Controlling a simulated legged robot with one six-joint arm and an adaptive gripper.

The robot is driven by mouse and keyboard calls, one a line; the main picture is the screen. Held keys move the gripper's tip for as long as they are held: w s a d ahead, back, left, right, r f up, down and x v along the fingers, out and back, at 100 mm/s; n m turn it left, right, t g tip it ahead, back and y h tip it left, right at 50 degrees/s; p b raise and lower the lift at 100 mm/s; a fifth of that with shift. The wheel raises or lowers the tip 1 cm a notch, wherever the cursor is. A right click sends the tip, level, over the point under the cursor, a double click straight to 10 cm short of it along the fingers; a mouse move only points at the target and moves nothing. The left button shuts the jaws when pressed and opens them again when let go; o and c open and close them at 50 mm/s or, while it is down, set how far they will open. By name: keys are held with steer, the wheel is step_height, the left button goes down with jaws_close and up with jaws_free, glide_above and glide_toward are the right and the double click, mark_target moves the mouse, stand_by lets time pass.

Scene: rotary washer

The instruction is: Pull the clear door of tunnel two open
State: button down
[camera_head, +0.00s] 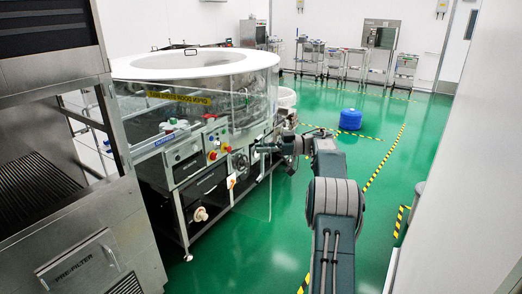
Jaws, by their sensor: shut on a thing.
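The rotary washer is a large round machine with a white rim (150,68) and clear panels around its side. A clear door (257,198) shows as a thin see-through sheet at the front right, angled out from the machine and reaching down near the floor. My gripper (258,149) is at the upper part of this sheet, at the end of my arm, which reaches in from the lower right. It is shut on the clear door. The fingertips are small and dark here, so the exact contact spot is hard to make out.
A control box (214,140) with red and yellow buttons sits left of my gripper. A steel cabinet (75,230) fills the left side. A blue drum (350,119) and carts (353,64) stand farther back. Green floor (400,165) lies open behind and right of my arm.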

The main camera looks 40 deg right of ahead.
steer(key=shift+w, duration=0.1)
stand_by(0.3)
steer(key=c, duration=0.6)
jaws_free()
steer(key=shift+a, duration=0.1)
steer(key=shift+c, duration=0.2)
steer(key=v, duration=0.7)
steer(key=shift+d, duration=0.35)
steer(key=shift+f, duration=0.1)
